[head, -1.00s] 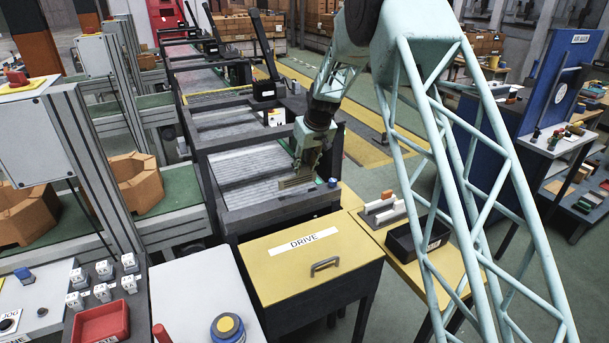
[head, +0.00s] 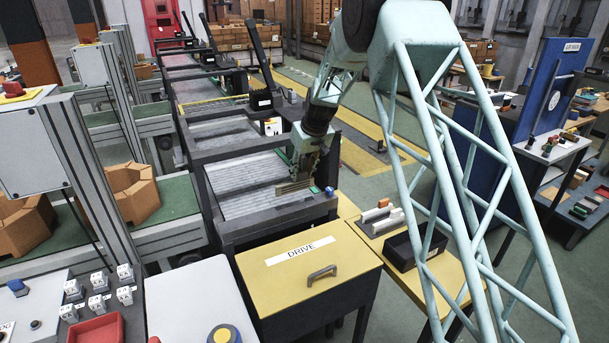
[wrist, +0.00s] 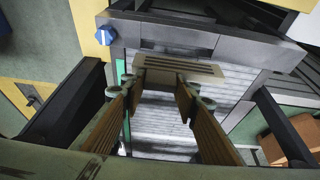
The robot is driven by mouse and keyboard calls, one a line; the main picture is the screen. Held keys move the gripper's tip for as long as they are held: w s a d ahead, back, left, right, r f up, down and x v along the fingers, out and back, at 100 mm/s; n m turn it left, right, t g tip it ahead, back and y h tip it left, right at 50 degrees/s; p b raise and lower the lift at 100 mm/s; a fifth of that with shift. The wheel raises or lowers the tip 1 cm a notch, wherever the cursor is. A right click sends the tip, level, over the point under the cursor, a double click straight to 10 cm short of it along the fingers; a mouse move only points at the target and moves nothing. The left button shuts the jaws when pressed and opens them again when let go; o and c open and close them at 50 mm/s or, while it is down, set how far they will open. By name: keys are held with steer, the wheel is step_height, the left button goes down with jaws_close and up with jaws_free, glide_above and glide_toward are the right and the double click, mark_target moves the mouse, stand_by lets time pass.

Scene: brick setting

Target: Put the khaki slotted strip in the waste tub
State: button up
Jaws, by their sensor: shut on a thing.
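The khaki slotted strip (head: 293,188) is held by my gripper (head: 302,176) over the near end of the grey ribbed machine bed. In the wrist view the strip (wrist: 190,68) lies across the fingertips of my gripper (wrist: 162,84), its slots showing. The fingers are shut on it. A black open tub (head: 401,256) with a white label stands on the yellow side table, to the right of and nearer than my gripper. It looks like the waste tub, but its label is too small to read. My arm's lattice partly covers it.
A yellow-topped cabinet marked DRIVE (head: 290,265) stands in front of the bed, left of the black tub. A rack with white and orange blocks (head: 380,218) sits beside the tub. A blue knob (head: 329,191) is on the bed's frame. A red tray (head: 95,330) is at lower left.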

steer(key=s+d+m+h+b, duration=0.1)
steer(key=s+d+m, duration=0.2)
steer(key=s+d, duration=1.1)
steer(key=s+d+f+m+h+b, duration=0.1)
steer(key=s+d+m, duration=0.1)
steer(key=s+d, duration=1.2)
steer(key=d, duration=0.5)
steer(key=shift+d+f+m+b, duration=0.25)
steer(key=shift+d+m+b, duration=0.05)
steer(key=shift+d+m, duration=0.1)
